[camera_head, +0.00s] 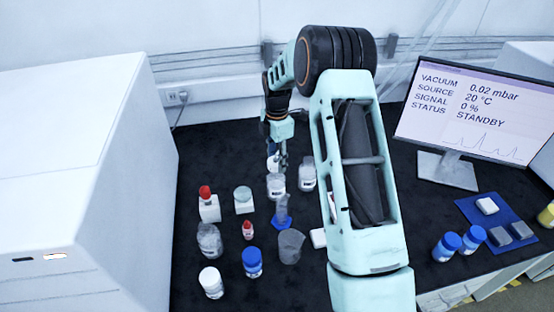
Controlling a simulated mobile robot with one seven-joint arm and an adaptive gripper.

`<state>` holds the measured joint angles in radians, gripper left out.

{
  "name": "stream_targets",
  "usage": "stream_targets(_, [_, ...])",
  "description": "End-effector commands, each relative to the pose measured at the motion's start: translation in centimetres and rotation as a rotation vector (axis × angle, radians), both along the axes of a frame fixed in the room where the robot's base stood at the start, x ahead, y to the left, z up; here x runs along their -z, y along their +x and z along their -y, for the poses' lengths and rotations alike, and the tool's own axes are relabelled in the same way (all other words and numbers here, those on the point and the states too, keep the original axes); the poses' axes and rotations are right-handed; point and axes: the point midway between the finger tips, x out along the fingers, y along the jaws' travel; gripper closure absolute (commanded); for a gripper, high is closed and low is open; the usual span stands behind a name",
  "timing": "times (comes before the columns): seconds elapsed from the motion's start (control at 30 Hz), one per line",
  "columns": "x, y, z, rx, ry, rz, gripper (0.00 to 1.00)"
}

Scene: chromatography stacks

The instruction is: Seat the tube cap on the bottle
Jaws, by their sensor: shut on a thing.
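My gripper (283,163) is at the back of the black bench, pointing down, with its dark fingers close together. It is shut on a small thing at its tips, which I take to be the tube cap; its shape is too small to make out. A clear bottle with a white label (276,187) stands upright just below the fingertips. I cannot tell whether the held cap touches the bottle's mouth.
A similar labelled jar (307,176) stands close on the right. A blue-based cylinder (282,213), a grey beaker (291,246), a blue-capped jar (252,262) and a red-capped bottle (205,192) stand nearer. A monitor (470,115) is at right; a white instrument (75,170) is at left.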

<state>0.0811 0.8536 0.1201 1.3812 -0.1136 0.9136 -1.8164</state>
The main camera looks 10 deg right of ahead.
Motion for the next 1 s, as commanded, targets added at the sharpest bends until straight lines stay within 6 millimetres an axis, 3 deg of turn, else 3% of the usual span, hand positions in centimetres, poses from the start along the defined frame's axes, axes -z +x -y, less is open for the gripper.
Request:
stream_targets(0.53, [0.1,0.0,0.1,0.0,-0.001,0.0,0.86])
stream_targets(1.0, [1.7,0.1,0.0,0.0,-0.001,0.001,0.86])
